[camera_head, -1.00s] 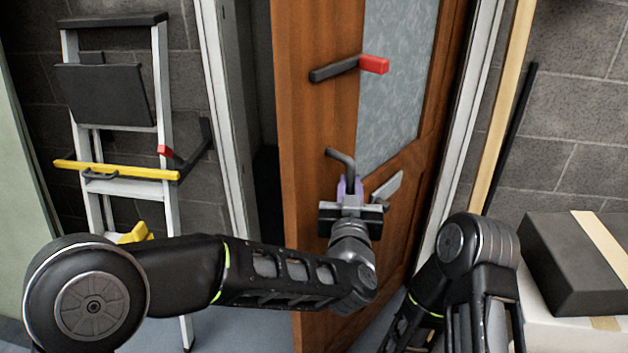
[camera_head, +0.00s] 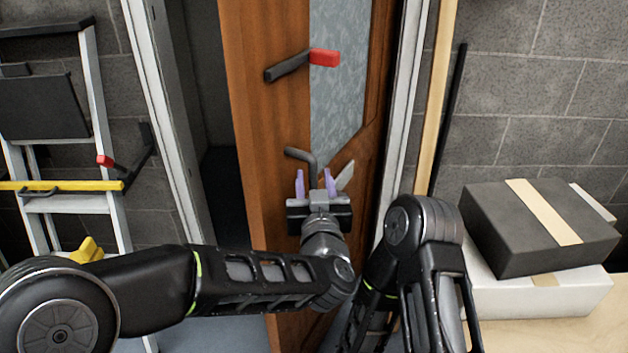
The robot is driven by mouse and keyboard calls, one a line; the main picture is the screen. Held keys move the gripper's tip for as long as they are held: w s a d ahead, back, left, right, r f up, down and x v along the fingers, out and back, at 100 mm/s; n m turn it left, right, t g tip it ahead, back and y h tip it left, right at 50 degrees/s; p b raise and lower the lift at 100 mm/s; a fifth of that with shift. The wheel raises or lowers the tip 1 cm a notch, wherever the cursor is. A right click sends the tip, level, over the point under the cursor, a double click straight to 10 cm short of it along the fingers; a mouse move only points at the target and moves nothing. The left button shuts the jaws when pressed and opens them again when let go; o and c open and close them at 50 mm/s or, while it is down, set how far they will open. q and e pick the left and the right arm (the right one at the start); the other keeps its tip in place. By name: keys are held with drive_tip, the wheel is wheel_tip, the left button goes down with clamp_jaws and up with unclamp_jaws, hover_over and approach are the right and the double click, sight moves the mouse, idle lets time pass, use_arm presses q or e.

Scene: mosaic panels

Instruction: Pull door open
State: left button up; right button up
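The brown wooden door (camera_head: 265,120) with a frosted glass pane (camera_head: 338,90) stands ajar, with a dark gap along its left edge. Its dark lever handle (camera_head: 300,155) sticks out at mid-height, just beyond my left gripper. My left gripper (camera_head: 315,183) is open, its two purple fingers spread apart at the handle's base. The handle's stem shows between the fingers; I cannot tell whether they touch it. My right arm shows folded at the lower right, but its gripper is not in view.
A dark bar with a red end (camera_head: 325,57) sticks out from the upper door. A stepladder (camera_head: 75,205) and yellow bar (camera_head: 60,186) stand left of the doorway. A black box (camera_head: 500,235) on a white box (camera_head: 560,300) stands at right. The white door frame (camera_head: 160,130) borders the gap.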

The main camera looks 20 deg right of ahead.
use_arm(q)
drive_tip(key=shift+f, duration=0.1)
drive_tip(key=b+v, duration=0.1)
drive_tip(key=v, duration=0.7)
drive_tip(key=shift+w, duration=0.1)
drive_tip(key=shift+c, duration=0.5)
